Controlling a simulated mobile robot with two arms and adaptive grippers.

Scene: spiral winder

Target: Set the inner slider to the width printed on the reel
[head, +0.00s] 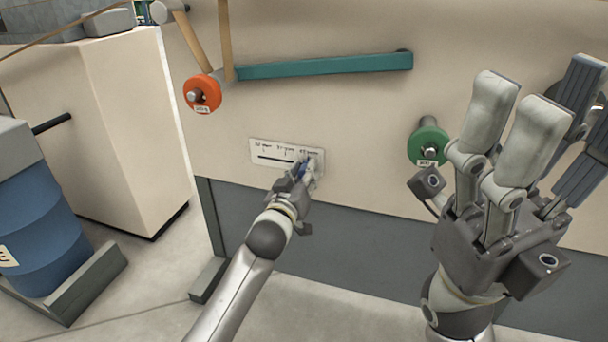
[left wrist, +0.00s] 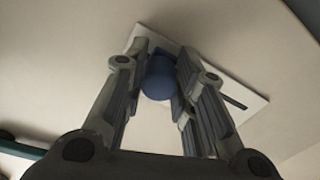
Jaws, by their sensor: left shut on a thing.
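A white scale plate (head: 265,150) with a dark slot and several small printed marks is fixed to the beige machine panel. My left gripper (head: 305,168) is at the plate's right part, shut on the blue slider knob (left wrist: 159,79). In the left wrist view the round knob sits between the two fingers, and the slot runs off to its right. An orange reel (head: 203,90) and a green reel (head: 427,144) on the panel each carry a small white label, too small to read surely. My right gripper (head: 545,120) is raised at the right, open and empty.
A teal arm (head: 325,65) spans the panel above the plate, and a tan strip (head: 225,40) runs up from the orange reel. A blue drum (head: 45,230) and a beige cabinet (head: 125,120) stand at the left. The floor in front is clear.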

